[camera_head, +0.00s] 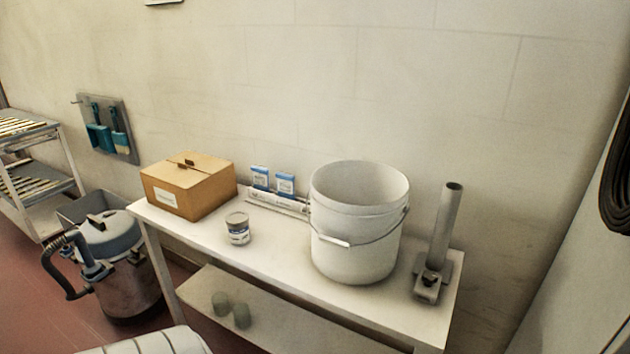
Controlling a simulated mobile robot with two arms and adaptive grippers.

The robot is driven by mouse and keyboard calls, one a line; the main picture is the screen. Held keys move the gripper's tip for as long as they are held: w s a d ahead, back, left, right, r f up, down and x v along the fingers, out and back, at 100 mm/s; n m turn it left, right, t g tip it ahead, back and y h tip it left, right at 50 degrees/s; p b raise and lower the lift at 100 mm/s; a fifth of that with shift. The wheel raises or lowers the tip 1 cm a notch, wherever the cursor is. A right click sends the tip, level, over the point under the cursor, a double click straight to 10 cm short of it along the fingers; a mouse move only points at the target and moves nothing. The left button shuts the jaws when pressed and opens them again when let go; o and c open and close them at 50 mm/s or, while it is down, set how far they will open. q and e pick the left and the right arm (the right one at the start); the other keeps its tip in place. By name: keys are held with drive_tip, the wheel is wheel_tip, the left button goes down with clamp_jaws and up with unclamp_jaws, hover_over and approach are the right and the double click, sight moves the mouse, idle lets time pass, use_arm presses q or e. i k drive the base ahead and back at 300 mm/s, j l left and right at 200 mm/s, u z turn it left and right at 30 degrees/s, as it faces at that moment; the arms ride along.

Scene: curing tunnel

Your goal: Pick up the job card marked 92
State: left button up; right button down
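Two small blue-and-white cards stand upright side by side at the back of the white table, the left card (260,177) and the right card (285,184). They appear to sit in or behind a low pale holder (278,204) between the cardboard box and the bucket. Their markings are too small to read, so I cannot tell which one is marked 92. Neither of my grippers shows in the head view.
The white table (275,243) bears a cardboard box (190,186), a small tin (238,229), a large white bucket (358,225) and a grey upright tube on a base (443,235). A vacuum cleaner (115,260) stands left. The table's front left is mostly clear.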

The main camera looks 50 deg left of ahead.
sight(285, 182)
drive_tip(key=u, duration=1.85)
drive_tip(key=i+j+z, duration=0.1)
drive_tip(key=i+j, duration=0.15)
drive_tip(key=j, duration=0.15)
drive_tip(key=i+j, duration=0.25)
drive_tip(key=j, duration=0.15)
drive_tip(key=z, duration=0.05)
